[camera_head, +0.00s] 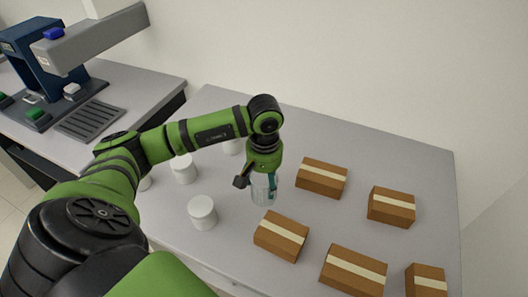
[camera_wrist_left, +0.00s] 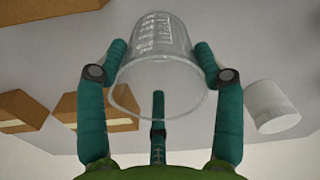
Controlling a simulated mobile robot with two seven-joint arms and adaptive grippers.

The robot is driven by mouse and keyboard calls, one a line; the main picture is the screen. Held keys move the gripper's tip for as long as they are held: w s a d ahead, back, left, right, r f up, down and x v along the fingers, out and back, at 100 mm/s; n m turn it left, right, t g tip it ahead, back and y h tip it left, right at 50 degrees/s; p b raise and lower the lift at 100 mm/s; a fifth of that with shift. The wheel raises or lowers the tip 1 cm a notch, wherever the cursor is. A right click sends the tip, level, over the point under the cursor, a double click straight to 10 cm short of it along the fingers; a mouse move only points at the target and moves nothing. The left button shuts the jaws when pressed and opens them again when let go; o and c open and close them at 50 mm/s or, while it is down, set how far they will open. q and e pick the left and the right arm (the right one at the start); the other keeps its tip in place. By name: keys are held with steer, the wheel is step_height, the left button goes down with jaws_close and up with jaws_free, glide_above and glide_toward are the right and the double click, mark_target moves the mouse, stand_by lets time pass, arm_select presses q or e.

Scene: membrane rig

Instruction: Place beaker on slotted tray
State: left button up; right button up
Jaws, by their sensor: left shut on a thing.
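My left gripper (camera_head: 262,181) points down over the table and is shut on a clear beaker (camera_head: 264,192). In the left wrist view the beaker (camera_wrist_left: 155,55) sits between the teal fingers of the gripper (camera_wrist_left: 160,65), with white graduation marks on its wall. I cannot tell whether the beaker touches the table. The slotted tray (camera_head: 91,120) is dark grey and lies on the bench at the left, in front of the blue rig; its slots show and nothing stands on it. My right gripper is not in view.
Several white cylinders (camera_head: 202,212) stand left of the beaker. Several brown boxes (camera_head: 322,178) with pale tape lie to its right. The blue and grey rig (camera_head: 40,62) stands on the left bench, its arm overhanging. A gap separates the bench (camera_head: 150,88) from the table (camera_head: 300,142).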

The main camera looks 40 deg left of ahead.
arm_select(q)
steer(key=shift+f, duration=0.15)
steer(key=o, duration=1.3)
